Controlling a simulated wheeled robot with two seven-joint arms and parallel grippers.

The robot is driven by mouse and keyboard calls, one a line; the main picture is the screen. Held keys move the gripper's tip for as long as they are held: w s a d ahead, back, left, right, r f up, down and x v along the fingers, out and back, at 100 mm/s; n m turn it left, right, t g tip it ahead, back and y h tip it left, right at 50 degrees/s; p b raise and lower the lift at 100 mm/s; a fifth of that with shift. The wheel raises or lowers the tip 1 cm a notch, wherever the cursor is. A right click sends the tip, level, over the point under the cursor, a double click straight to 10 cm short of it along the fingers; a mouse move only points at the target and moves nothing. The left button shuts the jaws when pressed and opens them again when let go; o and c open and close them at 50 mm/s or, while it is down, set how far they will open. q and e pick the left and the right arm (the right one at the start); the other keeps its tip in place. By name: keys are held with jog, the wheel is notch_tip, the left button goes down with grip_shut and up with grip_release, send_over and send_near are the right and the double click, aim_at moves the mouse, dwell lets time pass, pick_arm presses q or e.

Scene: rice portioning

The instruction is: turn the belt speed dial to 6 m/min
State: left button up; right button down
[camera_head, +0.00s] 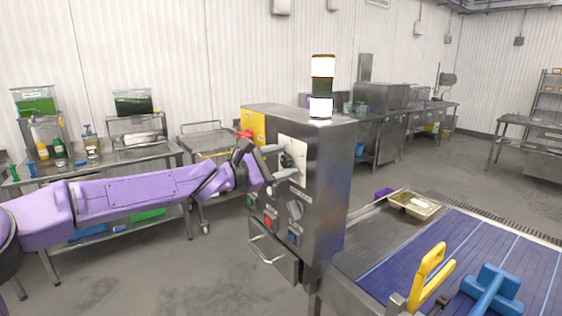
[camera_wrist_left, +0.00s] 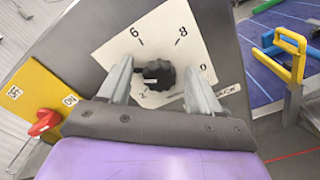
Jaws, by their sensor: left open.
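The belt speed dial is a black knob (camera_wrist_left: 160,72) on a white scale plate (camera_wrist_left: 178,48), which shows 6, 8 and 2 in the left wrist view. A light mark on the knob points left, toward the side by the 2; its exact reading is unclear. My left gripper (camera_wrist_left: 160,84) is open, with one finger on each side of the knob; I cannot tell if they touch it. The left finger hides part of the scale. In the head view my left gripper (camera_head: 276,163) is at the steel control box (camera_head: 325,175), partly covering the dial.
A red switch (camera_wrist_left: 45,122) on a yellow OFF/ON plate (camera_wrist_left: 38,98) is beside the dial.

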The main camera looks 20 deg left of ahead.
pick_arm(q)
jog(key=c, duration=1.1)
jog(key=shift+o, duration=0.3)
jog(key=shift+f+m+b, duration=0.25)
jog(key=shift+m+b, duration=0.65)
jog(key=shift+b, duration=0.1)
jog(key=m+b, duration=0.6)
jog(key=m, duration=0.1)
jog(key=shift+m, duration=0.3)
jog(key=shift+m+b, duration=0.65)
jog(key=shift+m, duration=0.45)
